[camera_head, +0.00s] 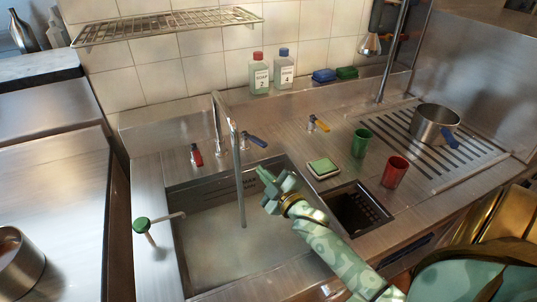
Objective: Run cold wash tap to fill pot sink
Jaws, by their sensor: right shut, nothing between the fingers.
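The pot sink (205,250) is the large steel basin in the middle, with a pale, cloudy surface inside that looks like water. A gooseneck tap (216,125) stands behind it. A grey column (240,185) runs from its spout down to the basin; I cannot tell if it is a water stream or pipe. The red lever (196,155) is left of the tap and points forward. The blue lever (256,141) is to its right and is turned sideways. My right gripper (265,178) is shut and empty over the sink's right side, apart from the blue lever. My left gripper is out of view.
A green-knobbed rod (141,225) stands at the sink's left edge. A sponge (323,168), green cup (360,142) and red cup (395,171) surround the small basin (382,212). A yellow lever (319,123) is behind. A pot (433,122) sits on the right drainer.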

